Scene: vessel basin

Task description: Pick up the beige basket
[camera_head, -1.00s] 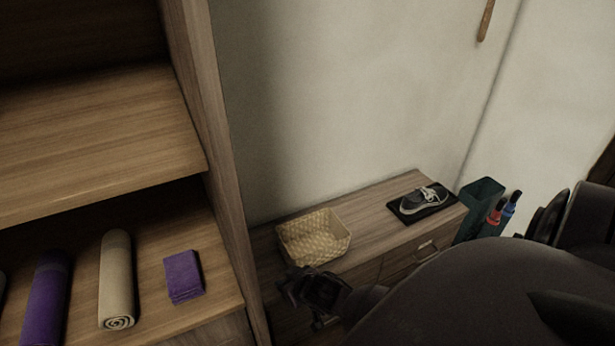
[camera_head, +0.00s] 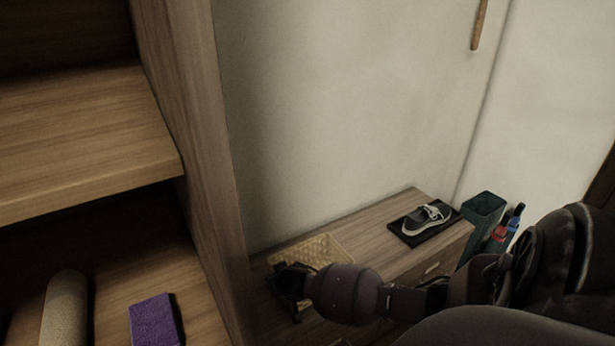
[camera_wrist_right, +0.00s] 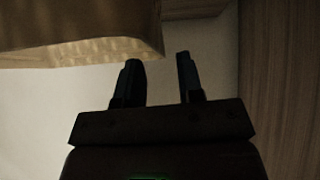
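The beige woven basket (camera_head: 316,249) sits at the left end of the low wooden cabinet, next to the tall shelf. My right arm comes in from the right, and its gripper (camera_head: 283,279) is at the basket's front left, covering part of it. In the right wrist view my right gripper (camera_wrist_right: 157,62) has its two fingers apart with nothing between them. A beige patterned edge, seemingly the basket (camera_wrist_right: 95,52), shows at upper left there, beside the fingers. I cannot tell whether they touch. My left gripper is not in view.
A grey shoe (camera_head: 425,217) lies on a black tray (camera_head: 408,238) on the cabinet top (camera_head: 375,226). A dark green bin (camera_head: 482,212) with umbrellas (camera_head: 512,224) stands right. The tall shelf (camera_head: 185,130) on the left holds a purple towel (camera_head: 155,322) and rolled mat (camera_head: 64,310).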

